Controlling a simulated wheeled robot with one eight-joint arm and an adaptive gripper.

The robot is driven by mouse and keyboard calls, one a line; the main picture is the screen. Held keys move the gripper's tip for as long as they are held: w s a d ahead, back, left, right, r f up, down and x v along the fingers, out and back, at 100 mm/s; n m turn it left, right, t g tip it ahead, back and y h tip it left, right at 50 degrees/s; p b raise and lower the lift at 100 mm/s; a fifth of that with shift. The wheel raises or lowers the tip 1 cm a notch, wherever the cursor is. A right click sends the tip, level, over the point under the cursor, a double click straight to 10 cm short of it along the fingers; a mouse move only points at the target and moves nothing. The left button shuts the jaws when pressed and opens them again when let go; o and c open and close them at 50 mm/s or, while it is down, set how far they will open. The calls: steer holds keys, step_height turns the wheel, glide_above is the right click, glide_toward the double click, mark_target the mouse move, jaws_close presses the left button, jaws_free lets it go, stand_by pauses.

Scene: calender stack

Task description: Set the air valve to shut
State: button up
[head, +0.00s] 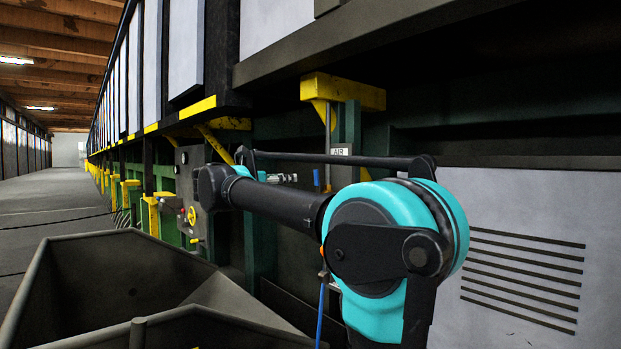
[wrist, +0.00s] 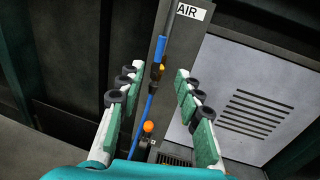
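The air valve (wrist: 158,72) is a small yellow-brass body on a thin vertical pipe, below a white AIR label (wrist: 194,9). A blue handle (wrist: 161,49) stands upright along the pipe just above the brass part. In the head view the blue handle (head: 317,178) shows below the AIR label (head: 341,152), left of the post. My gripper (wrist: 156,75) is open, its green-padded fingers apart on either side of the valve line in the wrist view. It appears empty; I cannot tell how far the tips are from the valve. My arm hides part of the area in the head view.
A blue hose (wrist: 149,105) runs down from the valve past an orange knob (wrist: 148,127). A slotted grey panel (head: 530,250) stands at right. A dark open bin (head: 110,280) is at lower left. A control box (head: 190,190) and yellow brackets line the machine.

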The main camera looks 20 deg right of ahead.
steer(key=x, duration=1.6)
steer(key=shift+d, duration=0.15)
steer(key=shift+c, duration=0.6)
jaws_close()
